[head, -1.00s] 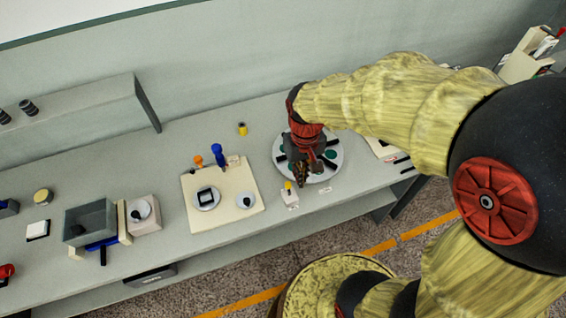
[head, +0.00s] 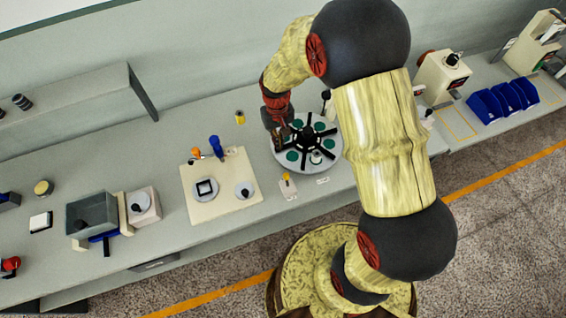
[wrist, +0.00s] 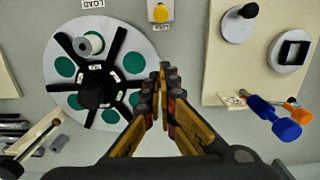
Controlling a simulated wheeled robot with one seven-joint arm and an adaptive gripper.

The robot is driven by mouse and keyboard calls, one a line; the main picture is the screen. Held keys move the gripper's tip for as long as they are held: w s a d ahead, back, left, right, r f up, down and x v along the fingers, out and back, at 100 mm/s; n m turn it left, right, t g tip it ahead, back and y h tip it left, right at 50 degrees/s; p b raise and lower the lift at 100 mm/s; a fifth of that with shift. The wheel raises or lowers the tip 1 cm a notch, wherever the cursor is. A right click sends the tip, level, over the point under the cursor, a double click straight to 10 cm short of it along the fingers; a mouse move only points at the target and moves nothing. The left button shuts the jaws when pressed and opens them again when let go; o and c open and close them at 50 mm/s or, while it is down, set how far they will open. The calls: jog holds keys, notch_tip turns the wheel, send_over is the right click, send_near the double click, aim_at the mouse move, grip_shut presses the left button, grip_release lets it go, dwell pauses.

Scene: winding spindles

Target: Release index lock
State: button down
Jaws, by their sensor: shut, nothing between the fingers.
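A small pale block with a yellow top (head: 287,178) stands at the front of the bench beside the round turntable. It also shows at the top of the wrist view (wrist: 160,12), with a small label by it that I cannot read surely. The white turntable (head: 333,160) carries a black spoked hub and green round pads; it is on the left in the wrist view (wrist: 146,52). A white spool (wrist: 90,43) sits on it. My gripper (wrist: 163,68) is shut and empty, apart from the yellow top. In the head view it is over the turntable's left edge (head: 283,134).
A cream board (head: 222,211) with round pieces and blue (head: 216,147) and orange (head: 196,153) knobs lies left of the turntable. A yellow cylinder (head: 240,117) stands behind. A grey box (head: 91,215) is further left; blue bins (head: 502,98) are at right.

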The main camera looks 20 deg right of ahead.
aim_at(284, 165)
jog(key=shift+f, duration=0.1)
jog(key=f, duration=1)
jog(key=shift+s, duration=0.4)
jog(key=s, duration=0.1)
jog(key=s+r, duration=0.1)
jog(key=s, duration=0.1)
jog(key=shift+r, duration=0.3)
jog(key=shift+s+r, duration=0.1)
jog(key=shift+s, duration=0.15)
